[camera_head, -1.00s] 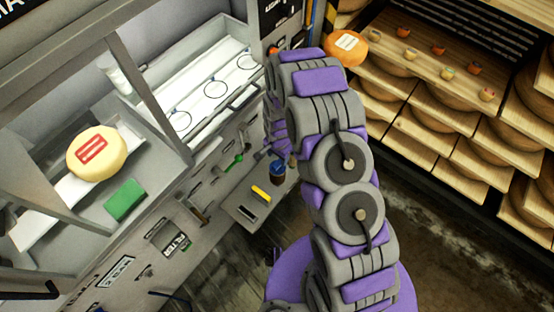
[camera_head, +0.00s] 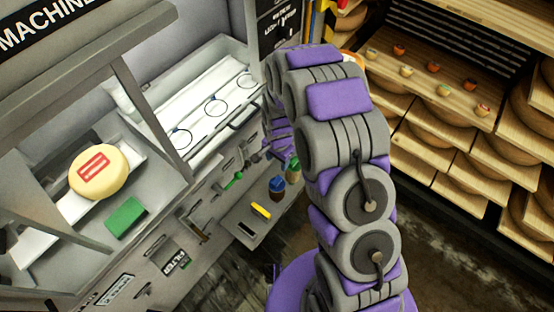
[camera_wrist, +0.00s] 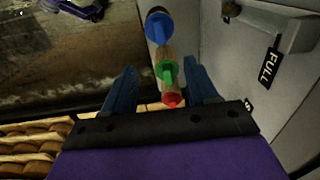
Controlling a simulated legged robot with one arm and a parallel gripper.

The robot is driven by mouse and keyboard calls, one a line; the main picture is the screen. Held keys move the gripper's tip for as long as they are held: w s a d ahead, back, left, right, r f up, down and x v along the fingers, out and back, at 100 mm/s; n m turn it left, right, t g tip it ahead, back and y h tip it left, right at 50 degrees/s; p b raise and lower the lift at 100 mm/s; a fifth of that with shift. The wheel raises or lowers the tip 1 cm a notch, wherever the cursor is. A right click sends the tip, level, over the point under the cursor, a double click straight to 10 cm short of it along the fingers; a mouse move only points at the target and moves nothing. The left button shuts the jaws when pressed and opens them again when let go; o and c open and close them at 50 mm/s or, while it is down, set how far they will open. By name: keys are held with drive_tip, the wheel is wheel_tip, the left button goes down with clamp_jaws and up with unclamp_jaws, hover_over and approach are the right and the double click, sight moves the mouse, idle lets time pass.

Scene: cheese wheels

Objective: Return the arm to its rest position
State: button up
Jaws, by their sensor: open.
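My arm (camera_head: 340,103), grey with purple pads, rises in the middle of the head view. It bends over at the top, with its end hanging down beside the grey machine. My gripper shows in the wrist view (camera_wrist: 160,95), with two blue fingers spread apart and nothing held between them. Blue, green and red capped jars (camera_wrist: 165,68) appear in a row beyond and between the fingertips, apart from them. In the head view the gripper is mostly hidden behind my arm.
The machine (camera_head: 215,165) stands at left, holding a yellow cheese wheel (camera_head: 112,172) and a green block (camera_head: 124,217). A small ledge (camera_head: 240,230) juts from its front. Wooden shelves (camera_head: 450,150) with cheese wheels and small coloured pieces stand at right. Floor between is clear.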

idle(0.3)
drive_tip(key=s+d+r+n, duration=0.1)
drive_tip(key=s+d+r, duration=0.2)
drive_tip(key=r, duration=0.3)
drive_tip(key=s+d+r+n+g, duration=0.1)
drive_tip(key=s+d+r, duration=0.15)
drive_tip(key=r, duration=0.35)
drive_tip(key=s+d+r+n, duration=0.1)
drive_tip(key=s+d+r, duration=0.15)
drive_tip(key=r, duration=0.35)
drive_tip(key=s+d+r+n, duration=0.1)
drive_tip(key=s+r, duration=0.3)
drive_tip(key=s, duration=0.4)
drive_tip(key=s+d+r+n, duration=0.2)
drive_tip(key=s+d+r, duration=0.1)
drive_tip(key=s, duration=0.4)
drive_tip(key=s+d+r+n+g+b, duration=0.1)
drive_tip(key=s+d+r, duration=0.1)
drive_tip(key=s+r, duration=0.3)
drive_tip(key=s, duration=0.3)
drive_tip(key=shift+s+n, duration=0.3)
drive_tip(key=shift+s, duration=0.05)
